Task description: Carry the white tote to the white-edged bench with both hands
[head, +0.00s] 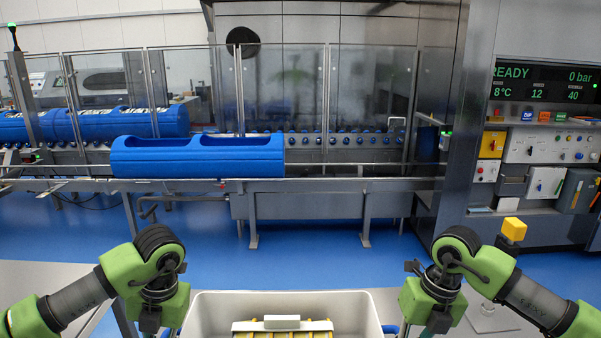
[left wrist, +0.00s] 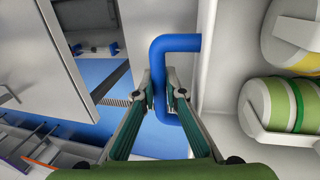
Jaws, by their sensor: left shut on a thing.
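The white tote (head: 205,312) is at the bottom middle of the head view, cut off by the lower edge. It holds yellow and white items (head: 283,325); the left wrist view shows green and yellow rounded ones (left wrist: 265,115). My left gripper (left wrist: 160,88) is shut on the tote's blue handle (left wrist: 176,45) at its left side. My right gripper (head: 432,322) is by the tote's right side, near another blue handle (head: 390,329); its fingertips are out of frame. I cannot pick out a white-edged bench with certainty.
A light grey surface (head: 40,276) extends left of the tote and also right of it. Beyond lies open blue floor (head: 330,245). A conveyor line with blue tub carriers (head: 200,163) crosses the back. A control panel (head: 545,145) stands at the right.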

